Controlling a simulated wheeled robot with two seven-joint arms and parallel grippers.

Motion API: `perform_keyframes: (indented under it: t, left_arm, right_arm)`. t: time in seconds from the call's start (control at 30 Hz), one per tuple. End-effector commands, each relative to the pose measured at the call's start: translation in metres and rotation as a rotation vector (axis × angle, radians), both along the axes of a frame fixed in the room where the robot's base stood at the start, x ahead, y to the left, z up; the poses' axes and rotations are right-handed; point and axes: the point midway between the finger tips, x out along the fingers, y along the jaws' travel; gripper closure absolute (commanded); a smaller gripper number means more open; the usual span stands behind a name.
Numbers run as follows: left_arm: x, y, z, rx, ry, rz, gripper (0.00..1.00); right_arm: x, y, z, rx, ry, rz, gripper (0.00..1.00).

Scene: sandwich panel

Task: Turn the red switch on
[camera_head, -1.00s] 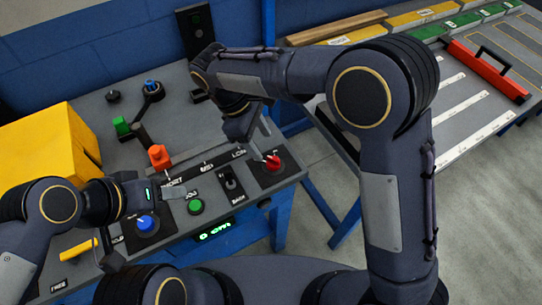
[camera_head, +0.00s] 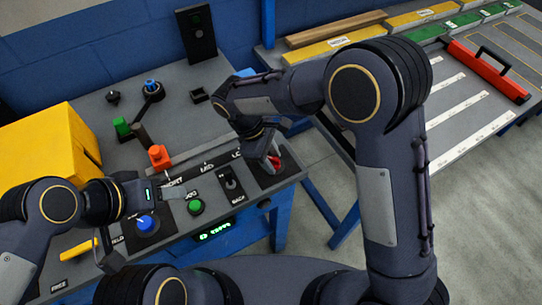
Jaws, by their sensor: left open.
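The red switch (camera_head: 274,162) is a small red knob on a dark plate at the right end of the grey control panel (camera_head: 185,125). My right gripper (camera_head: 268,162) comes down from above right onto the switch, with its fingers at the knob and partly covering it. I cannot tell whether the fingers are closed on it. My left gripper (camera_head: 178,193) is open and empty, over the panel's left part near the blue knob (camera_head: 146,223).
A green button (camera_head: 195,206) and a black toggle (camera_head: 230,183) sit left of the switch. An orange slider handle (camera_head: 159,156) and a yellow box (camera_head: 48,150) stand further left. A green display (camera_head: 215,230) is on the front face. A second table (camera_head: 470,105) is at the right.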

Motion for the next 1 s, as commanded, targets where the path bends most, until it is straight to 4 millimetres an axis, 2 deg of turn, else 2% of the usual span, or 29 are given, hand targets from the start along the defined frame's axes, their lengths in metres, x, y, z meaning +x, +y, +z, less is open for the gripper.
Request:
perform_keyframes:
  t: [0.03,0.17,0.2,0.57,1.0]
  left_arm:
    - [0.000,0.000,0.000,0.000,0.000,0.000,0.50]
    - [0.000,0.000,0.000,0.000,0.000,0.000,0.50]
    - [0.000,0.000,0.000,0.000,0.000,0.000,0.50]
    - [0.000,0.000,0.003,0.000,0.000,0.000,0.50]
    - [0.000,0.000,0.010,0.000,0.000,0.000,0.50]
  right_arm:
    - [0.000,0.000,0.000,0.000,0.000,0.000,0.71]
    - [0.000,0.000,0.000,0.000,0.000,0.000,0.88]
    - [0.000,0.000,0.000,0.001,0.000,0.000,0.89]
    - [0.001,0.000,0.001,0.001,0.000,-0.079,0.89]
    - [0.003,-0.001,0.001,0.001,-0.001,-0.443,0.89]
